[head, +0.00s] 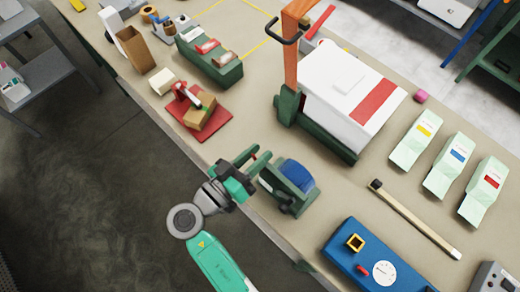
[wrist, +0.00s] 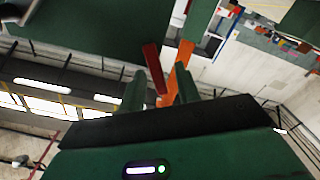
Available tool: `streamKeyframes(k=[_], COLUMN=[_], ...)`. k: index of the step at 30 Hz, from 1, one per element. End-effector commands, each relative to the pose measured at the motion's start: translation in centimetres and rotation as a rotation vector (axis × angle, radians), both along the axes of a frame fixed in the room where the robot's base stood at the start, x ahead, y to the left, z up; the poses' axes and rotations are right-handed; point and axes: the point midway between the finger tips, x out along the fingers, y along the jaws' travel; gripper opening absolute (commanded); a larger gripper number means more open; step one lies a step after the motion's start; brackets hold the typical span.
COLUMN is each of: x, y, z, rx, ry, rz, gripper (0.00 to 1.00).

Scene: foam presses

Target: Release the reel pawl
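The reel is a blue roll (head: 299,175) in a dark green stand (head: 283,190), near the table's front edge in the head view. My gripper (head: 259,158) is just left of the stand, its green fingers spread with nothing visible between them. Whether it touches the stand cannot be told. In the wrist view my gripper (wrist: 171,90) shows two green fingers wide apart. A dark red bar (wrist: 153,68) shows beyond and between them; it may be the pawl, but this is not certain. No pawl can be made out in the head view.
A white press with an orange column (head: 291,60) stands behind the reel. A red fixture (head: 200,122) is to the left. A dark-tipped stick (head: 415,220) and a blue panel (head: 365,262) lie to the right. Table space is clear between reel and stick.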

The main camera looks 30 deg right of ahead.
Motion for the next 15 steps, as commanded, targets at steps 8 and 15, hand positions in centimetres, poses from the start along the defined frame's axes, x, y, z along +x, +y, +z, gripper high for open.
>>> streamKeyframes(k=[8, 15], x=[-1.4, -1.8], y=[5.1, 6.1], z=[-0.1, 0.0], rx=[0.001, 0.0], ry=[0.0, 0.0], rz=[0.003, 0.001], gripper=[0.33, 0.33])
